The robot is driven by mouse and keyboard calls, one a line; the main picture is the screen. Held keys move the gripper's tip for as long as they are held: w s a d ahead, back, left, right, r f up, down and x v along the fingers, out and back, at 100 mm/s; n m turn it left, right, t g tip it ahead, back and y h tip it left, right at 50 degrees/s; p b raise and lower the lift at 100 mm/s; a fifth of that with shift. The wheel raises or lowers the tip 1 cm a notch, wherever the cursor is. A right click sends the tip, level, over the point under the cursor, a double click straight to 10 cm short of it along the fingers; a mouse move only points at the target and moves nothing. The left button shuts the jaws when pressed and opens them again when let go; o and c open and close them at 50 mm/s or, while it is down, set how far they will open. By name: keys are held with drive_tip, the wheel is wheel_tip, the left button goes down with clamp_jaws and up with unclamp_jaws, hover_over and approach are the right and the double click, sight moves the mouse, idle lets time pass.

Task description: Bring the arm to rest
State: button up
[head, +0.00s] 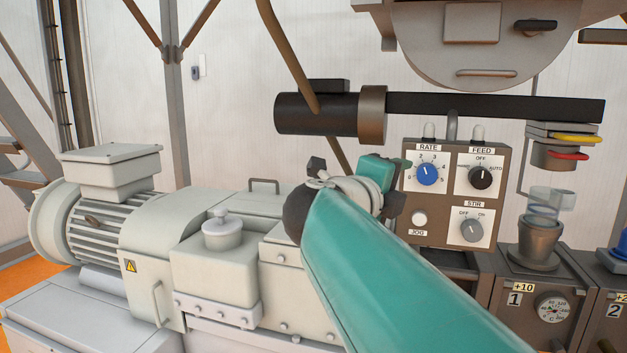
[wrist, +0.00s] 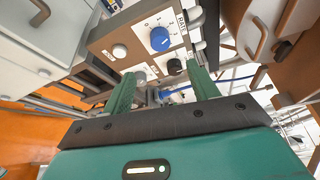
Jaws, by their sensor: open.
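My gripper (wrist: 163,78) is open and empty in the wrist view, its two green fingers well apart in front of the control panel (wrist: 110,38). In the head view my teal arm reaches up from the lower right, and the gripper's teal end (head: 378,172) is just left of the control panel (head: 450,215). I cannot tell from these views whether it touches the panel. The panel carries a blue RATE knob (head: 427,174), a black FEED knob (head: 480,178), a grey STIR knob (head: 472,230) and a pale JOG button (head: 419,218). My arm hides part of the machine behind.
A pale motor and gearbox (head: 205,248) fill the left. A black horizontal bar (head: 490,106) and a round grey housing (head: 470,45) hang above. A clear cup in a dark funnel (head: 537,240) stands at right. Brown pipes slant behind my arm.

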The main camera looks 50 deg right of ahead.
drive_tip(key=shift+a, duration=0.2)
idle(0.5)
